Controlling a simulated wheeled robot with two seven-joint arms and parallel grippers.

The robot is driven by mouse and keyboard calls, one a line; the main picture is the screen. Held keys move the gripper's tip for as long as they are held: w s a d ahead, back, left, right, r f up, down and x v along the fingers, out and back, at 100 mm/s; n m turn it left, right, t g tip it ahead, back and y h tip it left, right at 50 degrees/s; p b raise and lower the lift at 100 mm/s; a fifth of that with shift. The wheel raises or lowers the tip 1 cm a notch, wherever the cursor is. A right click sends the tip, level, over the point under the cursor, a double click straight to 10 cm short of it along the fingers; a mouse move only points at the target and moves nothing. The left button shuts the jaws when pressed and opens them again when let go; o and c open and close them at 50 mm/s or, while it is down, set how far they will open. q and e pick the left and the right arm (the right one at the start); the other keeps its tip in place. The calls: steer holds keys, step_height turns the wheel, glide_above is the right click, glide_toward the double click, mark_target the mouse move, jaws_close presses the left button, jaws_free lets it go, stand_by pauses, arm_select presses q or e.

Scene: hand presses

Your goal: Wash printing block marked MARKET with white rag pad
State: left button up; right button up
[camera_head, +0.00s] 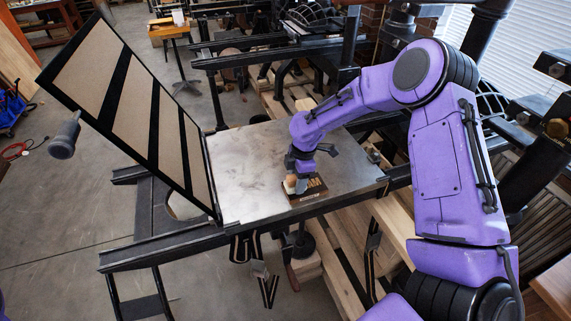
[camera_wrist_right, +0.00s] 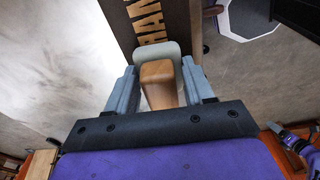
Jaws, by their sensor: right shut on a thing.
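My right gripper (camera_head: 299,176) is low over the flat metal press bed and is shut on the wooden handle of the white rag pad (camera_head: 290,185). In the right wrist view the fingers (camera_wrist_right: 160,88) close on both sides of the tan handle, with the pale pad (camera_wrist_right: 171,50) beyond it. A dark brown printing block (camera_head: 314,190) with raised tan letters lies by the bed's near edge. The pad is at one end of the block's lettered face (camera_wrist_right: 153,22); contact is unclear. Only part of the word shows. My left gripper is out of view.
The metal bed (camera_head: 245,165) is mostly bare left of and behind the block. A hinged frame (camera_head: 125,100) with tan panels stands tilted at the bed's left. Dark rails and timber lie around the bed.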

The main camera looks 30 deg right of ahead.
mark_target(285, 186)
steer(key=shift+w+a, duration=0.2)
steer(key=shift+a, duration=0.75)
steer(key=shift+w+a, duration=0.15)
steer(key=shift+a, duration=0.75)
step_height(285, 186, up, 7)
steer(key=shift+d+r, duration=0.1)
steer(key=shift+r, duration=0.5)
